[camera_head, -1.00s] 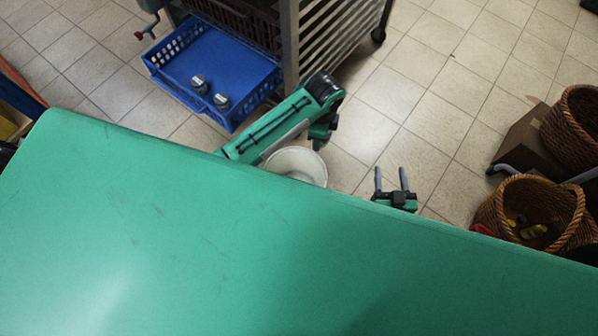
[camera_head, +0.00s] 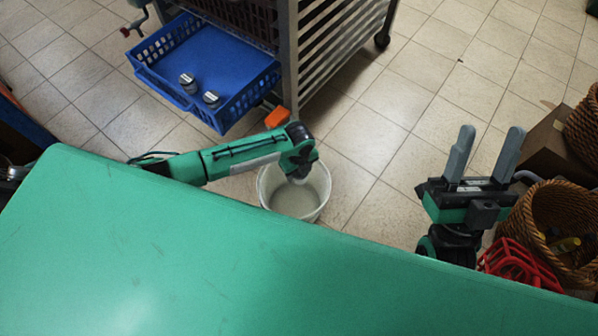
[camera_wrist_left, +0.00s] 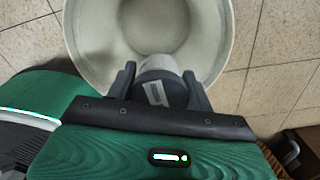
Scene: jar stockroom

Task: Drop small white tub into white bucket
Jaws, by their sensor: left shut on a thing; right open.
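The white bucket (camera_head: 319,203) stands on the tiled floor beyond the green surface; its inside shows and looks empty. My left gripper (camera_head: 300,177) is over the bucket's far part, pointing down, its fingers mostly hidden by the arm. In the left wrist view it is shut on the small white tub (camera_wrist_left: 160,66), which shows a grey end with a pale label. The tub is in front of the bucket's opening (camera_wrist_left: 76,40) there, near the rim; its height above the bucket is hard to tell. My right gripper (camera_head: 486,155) is open and empty, to the right of the bucket.
A green surface (camera_head: 200,270) fills the foreground. A blue crate (camera_head: 215,65) with two small jars is at the upper left, beside a metal rack (camera_head: 340,45). Wicker baskets (camera_head: 550,215) and a red basket (camera_head: 518,262) are at the right.

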